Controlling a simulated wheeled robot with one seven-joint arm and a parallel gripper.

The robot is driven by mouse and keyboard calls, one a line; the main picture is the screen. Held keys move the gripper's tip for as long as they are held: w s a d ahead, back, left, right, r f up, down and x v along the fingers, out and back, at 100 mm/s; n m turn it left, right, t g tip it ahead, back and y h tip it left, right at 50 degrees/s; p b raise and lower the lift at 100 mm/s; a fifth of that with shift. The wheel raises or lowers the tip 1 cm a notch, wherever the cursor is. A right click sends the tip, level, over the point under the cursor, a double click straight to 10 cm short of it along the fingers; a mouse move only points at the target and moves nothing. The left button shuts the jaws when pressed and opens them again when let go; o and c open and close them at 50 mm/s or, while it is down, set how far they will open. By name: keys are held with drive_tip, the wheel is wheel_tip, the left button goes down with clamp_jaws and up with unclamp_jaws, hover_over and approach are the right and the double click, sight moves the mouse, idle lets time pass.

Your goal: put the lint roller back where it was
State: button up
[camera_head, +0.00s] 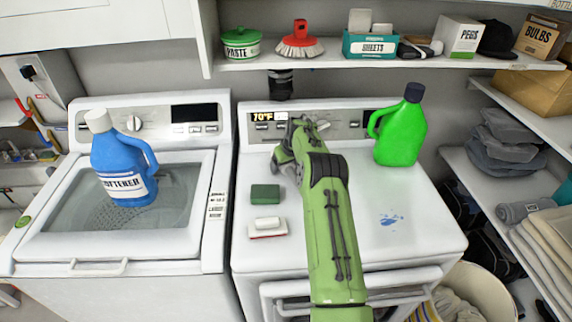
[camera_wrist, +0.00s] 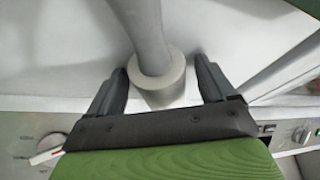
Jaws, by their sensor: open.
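In the wrist view a grey handle with a pale, thick round roll at its lower end, which looks like the lint roller (camera_wrist: 162,82), lies between the two dark fingers of my gripper (camera_wrist: 161,75). The fingers are open, one on each side of the roll, with a small gap visible on both sides. In the head view my gripper (camera_head: 286,162) is over the rear left of the right-hand machine (camera_head: 345,215), in front of its control panel. My green arm reaches there from the front. I cannot clearly make out the roller in the head view.
A green sponge (camera_head: 265,193) and a white-and-red brush (camera_head: 267,227) lie left of my arm. A blue bottle (camera_head: 122,162) stands on the left washer. A loaded shelf (camera_head: 380,63) runs above.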

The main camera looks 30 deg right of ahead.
sight(292, 172)
drive_tip(key=v, duration=1.2)
drive_tip(key=s+a+r+n, duration=0.1)
drive_tip(key=s+a+r, duration=0.55)
drive_tip(key=a, duration=0.25)
drive_tip(key=s+a+r, duration=0.5)
drive_tip(key=a+r, duration=0.3)
drive_tip(key=s+a+f, duration=0.1)
drive_tip(key=s+a, duration=0.2)
drive_tip(key=s, duration=0.5)
drive_tip(key=s+a+f, duration=0.1)
drive_tip(key=s+a, duration=0.2)
drive_tip(key=s, duration=0.5)
drive_tip(key=s+a+f+t, duration=0.1)
drive_tip(key=s+a, duration=0.3)
drive_tip(key=s, duration=0.5)
drive_tip(key=shift+f, duration=0.1)
